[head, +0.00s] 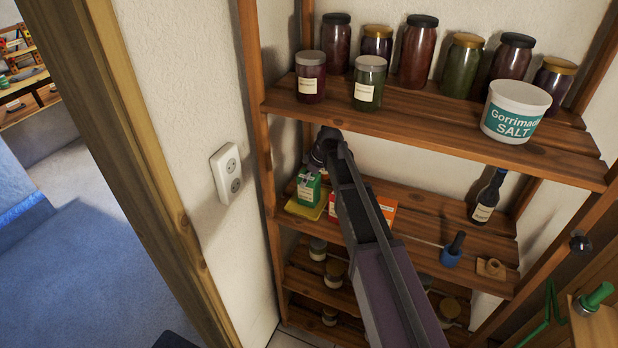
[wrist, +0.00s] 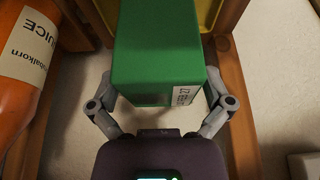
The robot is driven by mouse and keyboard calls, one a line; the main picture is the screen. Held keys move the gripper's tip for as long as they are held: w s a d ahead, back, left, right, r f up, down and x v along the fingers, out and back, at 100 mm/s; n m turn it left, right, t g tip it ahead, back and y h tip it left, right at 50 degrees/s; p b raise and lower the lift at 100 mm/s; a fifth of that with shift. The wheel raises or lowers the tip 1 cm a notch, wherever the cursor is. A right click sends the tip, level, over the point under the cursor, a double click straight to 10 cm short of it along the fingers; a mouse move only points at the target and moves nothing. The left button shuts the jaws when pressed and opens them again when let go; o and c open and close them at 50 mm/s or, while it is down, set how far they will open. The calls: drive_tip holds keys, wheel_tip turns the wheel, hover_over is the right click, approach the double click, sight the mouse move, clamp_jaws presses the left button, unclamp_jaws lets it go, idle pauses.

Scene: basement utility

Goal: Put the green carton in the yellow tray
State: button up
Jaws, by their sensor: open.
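The green carton (head: 308,188) stands at the left end of the middle shelf. In the head view it appears to be in the yellow tray (head: 305,211); its base is partly hidden. In the wrist view the green carton (wrist: 160,50) fills the space between the fingers of my gripper (wrist: 160,90). The fingers are open, one on each side of the carton. I cannot tell whether they touch it. My arm hides some of the shelf.
An orange juice bottle (wrist: 22,65) lies left in the wrist view. An orange-red box (head: 388,208) stands right of the tray. Jars and a salt tub (head: 514,110) fill the shelf above.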

drive_tip(key=shift+p+v, duration=3.1)
drive_tip(key=shift+v, duration=0.5)
drive_tip(key=s+d+m+h, duration=0.2)
drive_tip(key=s+d+m, duration=0.5)
drive_tip(key=s+d, duration=0.3)
drive_tip(key=s+d+f+m+g+h, duration=0.1)
drive_tip(key=s+d+m, duration=0.6)
drive_tip(key=s, duration=0.8)
drive_tip(key=d+h, duration=0.1)
drive_tip(key=d, duration=0.2)
drive_tip(key=shift+d+f+g, duration=0.15)
drive_tip(key=shift+f+g, duration=0.1)
drive_tip(key=shift+g, duration=0.05)
drive_tip(key=shift+d, duration=0.25)
